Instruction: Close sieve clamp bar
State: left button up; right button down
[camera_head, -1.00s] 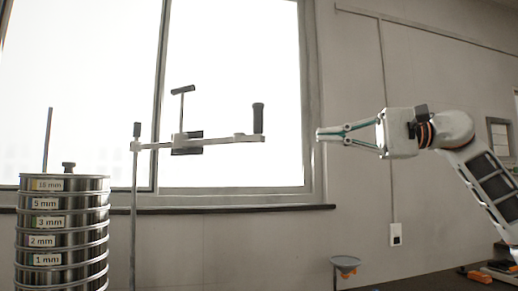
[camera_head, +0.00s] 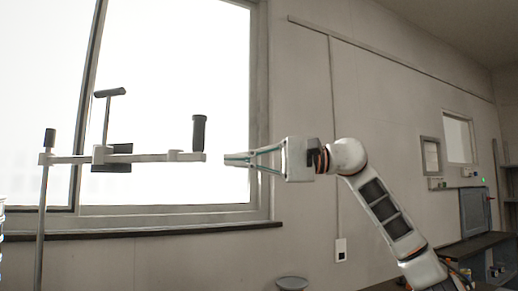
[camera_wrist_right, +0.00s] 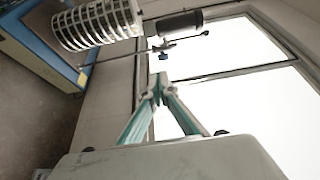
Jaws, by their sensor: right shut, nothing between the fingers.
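The clamp bar (camera_head: 140,158) is a light grey horizontal arm swung out from its vertical post (camera_head: 41,220) at the left. It carries a black upright handle (camera_head: 199,133) at its free end and a T-handled screw (camera_head: 110,93) further in. My right gripper (camera_head: 238,159) is shut and empty, just right of the bar's free end, at about its height, with a small gap in the picture. In the right wrist view the shut fingertips (camera_wrist_right: 158,88) point towards the black handle (camera_wrist_right: 179,24) and the sieve stack (camera_wrist_right: 97,24). My left gripper is not in view.
Only a sliver of the sieve stack (camera_head: 2,245) shows at the left edge in the head view. A window (camera_head: 170,60) and a wall are behind the bar. A small grey dish (camera_head: 291,283) is low below my right gripper. The air around the gripper is clear.

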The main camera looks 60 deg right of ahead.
jog(key=w+a, duration=0.1)
jog(key=a, duration=0.5)
jog(key=shift+w+p, duration=0.35)
jog(key=shift+d, duration=0.1)
jog(key=shift+s, duration=0.1)
